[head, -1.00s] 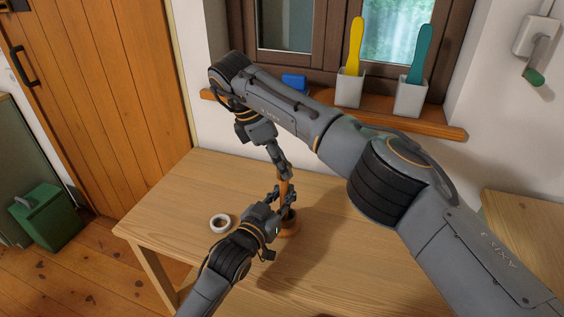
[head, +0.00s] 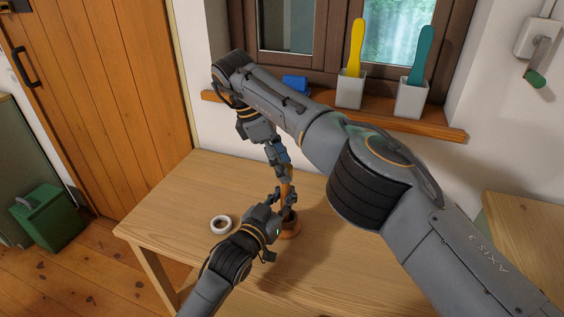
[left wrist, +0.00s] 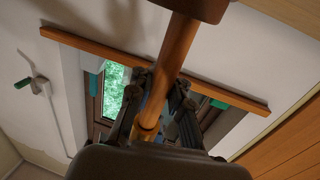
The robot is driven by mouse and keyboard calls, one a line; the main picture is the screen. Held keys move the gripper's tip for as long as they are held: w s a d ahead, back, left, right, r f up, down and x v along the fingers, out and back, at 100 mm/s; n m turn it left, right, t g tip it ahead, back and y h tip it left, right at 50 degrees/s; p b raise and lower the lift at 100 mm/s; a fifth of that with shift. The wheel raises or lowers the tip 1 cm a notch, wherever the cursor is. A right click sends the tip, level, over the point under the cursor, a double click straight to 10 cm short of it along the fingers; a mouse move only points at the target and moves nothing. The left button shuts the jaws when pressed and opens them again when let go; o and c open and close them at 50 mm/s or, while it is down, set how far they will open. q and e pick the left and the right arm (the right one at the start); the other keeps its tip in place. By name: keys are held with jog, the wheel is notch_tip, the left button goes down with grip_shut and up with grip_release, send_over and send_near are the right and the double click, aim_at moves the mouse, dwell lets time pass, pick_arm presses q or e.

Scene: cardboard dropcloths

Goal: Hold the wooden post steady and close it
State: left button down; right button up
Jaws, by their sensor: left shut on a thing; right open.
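The wooden post (head: 287,189) stands upright on the table, its round wooden base (head: 291,233) resting on the top. My left gripper (head: 282,204) is shut on the post above the base. My right gripper (head: 283,169) is open at the upper end of the post, coming down from above; its jaws partly hide the post's top. I cannot tell whether the right fingers touch the post.
A white ring (head: 221,225) lies on the table (head: 185,205) left of the post. A green box (head: 45,218) stands on the floor. The front table is mostly clear.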

jog(key=shift+r, duration=2.25)
jog(key=shift+c, duration=0.3)
